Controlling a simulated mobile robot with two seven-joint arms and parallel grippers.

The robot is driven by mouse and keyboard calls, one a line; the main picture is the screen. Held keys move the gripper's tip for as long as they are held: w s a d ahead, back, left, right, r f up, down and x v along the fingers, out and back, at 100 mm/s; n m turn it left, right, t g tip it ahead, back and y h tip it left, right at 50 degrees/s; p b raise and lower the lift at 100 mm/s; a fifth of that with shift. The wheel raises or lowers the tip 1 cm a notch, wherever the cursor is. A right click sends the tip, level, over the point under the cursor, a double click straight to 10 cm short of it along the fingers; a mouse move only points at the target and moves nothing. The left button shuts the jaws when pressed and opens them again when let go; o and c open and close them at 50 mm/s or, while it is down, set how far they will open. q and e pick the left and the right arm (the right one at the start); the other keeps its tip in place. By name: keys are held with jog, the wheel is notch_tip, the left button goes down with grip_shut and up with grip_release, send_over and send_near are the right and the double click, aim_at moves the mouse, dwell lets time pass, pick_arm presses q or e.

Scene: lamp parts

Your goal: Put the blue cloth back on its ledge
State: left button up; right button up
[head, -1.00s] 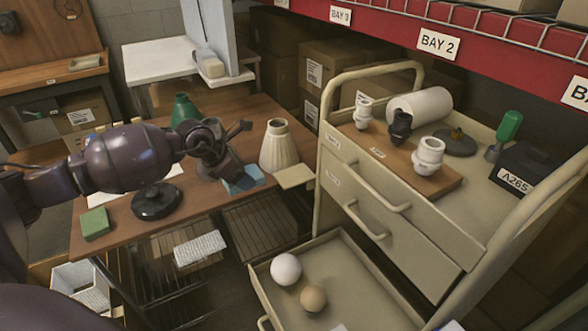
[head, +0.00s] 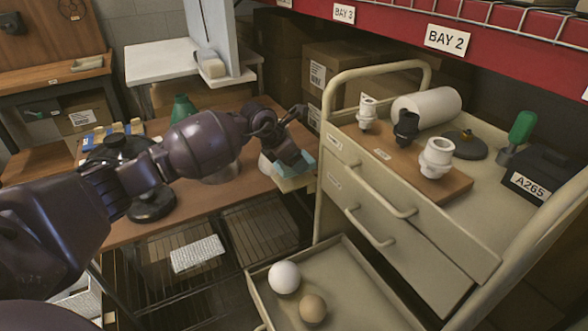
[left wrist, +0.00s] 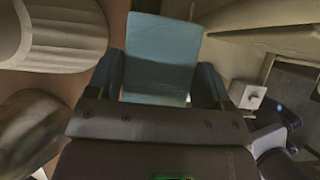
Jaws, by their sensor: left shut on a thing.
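The blue cloth (head: 306,163) is held in my left gripper (head: 292,152), beside the left side of the beige cart. The left wrist view shows the cloth (left wrist: 165,52) as a flat blue sheet between the two fingers, reaching out past their tips. The pale ledge (head: 297,183) juts from the cart's left side, just below the cloth in the head view. I cannot tell whether the cloth touches it. My left gripper is shut on the cloth. My right gripper is not in view.
A ribbed cream lampshade (left wrist: 62,30) stands close to the left of the gripper. The cart (head: 335,185) is close on the right, with its lower drawer (head: 365,290) open, holding a white ball (head: 284,277) and a tan ball (head: 313,308). My arm covers much of the wooden table (head: 130,232).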

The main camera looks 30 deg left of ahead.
pick_arm(q)
notch_tip(320, 180, down, 3)
jog(key=shift+f+b, duration=0.1)
jog(key=shift+b, duration=0.25)
jog(key=shift+f, duration=0.2)
jog(key=shift+r, duration=0.1)
jog(key=o, duration=0.9)
